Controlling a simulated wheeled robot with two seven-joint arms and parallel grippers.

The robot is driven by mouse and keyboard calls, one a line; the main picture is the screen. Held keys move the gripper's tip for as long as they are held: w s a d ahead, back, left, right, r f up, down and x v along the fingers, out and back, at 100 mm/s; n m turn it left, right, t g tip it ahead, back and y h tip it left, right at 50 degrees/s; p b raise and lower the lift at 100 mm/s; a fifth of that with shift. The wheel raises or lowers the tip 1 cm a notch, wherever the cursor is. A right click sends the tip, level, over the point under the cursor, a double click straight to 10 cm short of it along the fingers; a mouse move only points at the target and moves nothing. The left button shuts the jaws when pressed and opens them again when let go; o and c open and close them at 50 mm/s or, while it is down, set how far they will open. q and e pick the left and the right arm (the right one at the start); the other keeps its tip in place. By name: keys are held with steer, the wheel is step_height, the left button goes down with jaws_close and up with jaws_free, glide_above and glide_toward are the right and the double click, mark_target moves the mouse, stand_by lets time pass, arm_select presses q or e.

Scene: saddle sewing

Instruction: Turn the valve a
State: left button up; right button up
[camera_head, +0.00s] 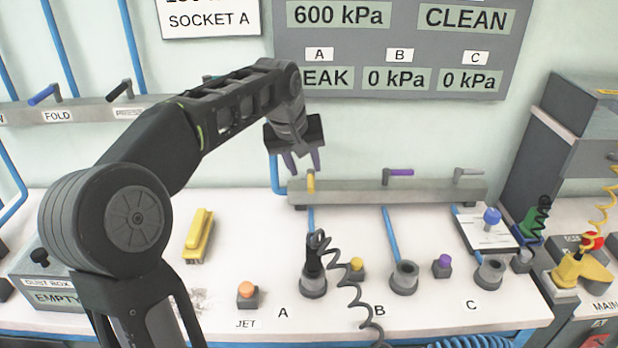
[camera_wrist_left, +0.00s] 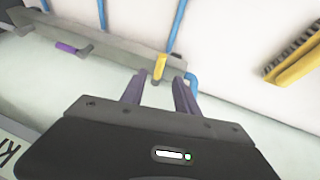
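The valve with the yellow handle (camera_head: 311,182), above the A label, stands at the left end of a grey manifold bar (camera_head: 430,194). It also shows in the left wrist view as a yellow handle (camera_wrist_left: 160,65), pointing up from the bar. My left gripper (camera_head: 304,166) is just above and behind this valve in the head view, with its purple fingers spread apart. In the left wrist view the yellow handle lies just beyond the gap between the fingertips (camera_wrist_left: 159,82), and nothing is visibly gripped. My right gripper is not in view.
A purple-handled valve (camera_head: 399,172) and a grey-handled one (camera_head: 467,173) sit further right on the bar. A black coiled hose (camera_head: 352,291) plugs into socket A (camera_head: 313,286). The panel above reads 600 kPa, with A's readout partly hidden.

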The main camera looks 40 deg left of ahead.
mark_target(310, 182)
arm_select(q)
steer(key=x, duration=0.6)
steer(key=shift+w+f, duration=0.1)
jaws_close()
stand_by(1.3)
